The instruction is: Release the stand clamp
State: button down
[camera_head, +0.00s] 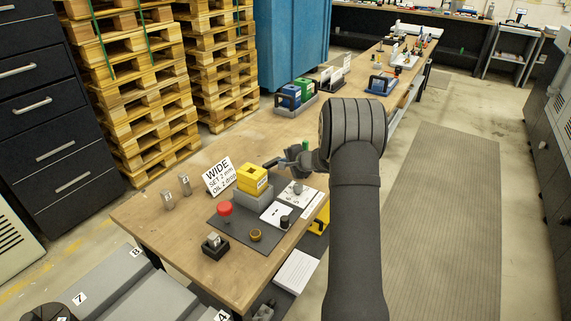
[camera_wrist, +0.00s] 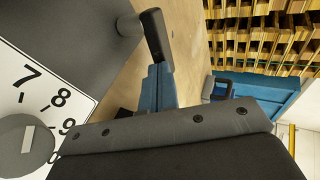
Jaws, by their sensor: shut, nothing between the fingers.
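My gripper (camera_head: 270,163) is shut and empty, with dark fingertips, above the far side of the grey mat (camera_head: 232,222). In the wrist view my gripper (camera_wrist: 155,35) points up past the mat's edge. A yellow block (camera_head: 252,179) sits on a grey stand (camera_head: 254,196), left of and below my gripper in the head view. I cannot tell which part is the stand clamp. A white card with a grey knob (camera_head: 298,188) lies near my gripper; in the wrist view the numbered card (camera_wrist: 28,75) and grey knob (camera_wrist: 25,145) show at left.
A WIDE sign (camera_head: 218,177) stands behind. Two metal posts stand at left. Blue and green boxes (camera_head: 290,97) stand farther back.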

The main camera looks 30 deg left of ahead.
jog(key=shift+w+a, duration=0.6)
jog(key=shift+w, duration=0.05)
jog(key=shift+s+d, duration=0.1)
jog(key=shift+s+d, duration=0.4)
jog(key=shift+s, duration=0.2)
jog(key=d, duration=0.4)
jog(key=shift+d+r, duration=0.1)
jog(key=shift+d, duration=0.25)
jog(key=w+v, duration=0.2)
jog(key=v, duration=0.7)
jog(key=shift+d+r, duration=0.15)
jog(key=shift+d, duration=0.1)
